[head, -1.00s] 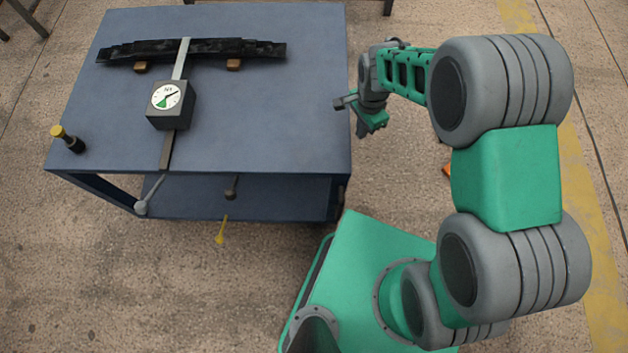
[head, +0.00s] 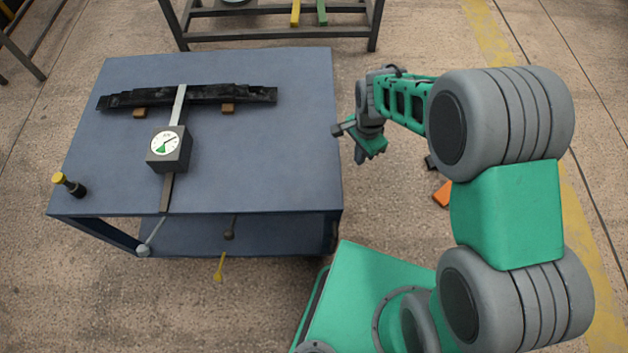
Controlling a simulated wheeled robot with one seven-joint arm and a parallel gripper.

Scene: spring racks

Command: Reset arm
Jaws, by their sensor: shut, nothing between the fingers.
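My gripper (head: 357,143) is at the right of the blue table (head: 270,150), just off its right edge in the picture. It is shut and holds nothing. My green and grey arm is folded up at the right side of the view, with its wrist pointing left toward the table.
On the table, a black leaf spring (head: 200,95) rests on wooden blocks, beside a dial gauge box (head: 170,149). A rack (head: 270,38) stands behind. An orange object (head: 443,194) lies on the floor.

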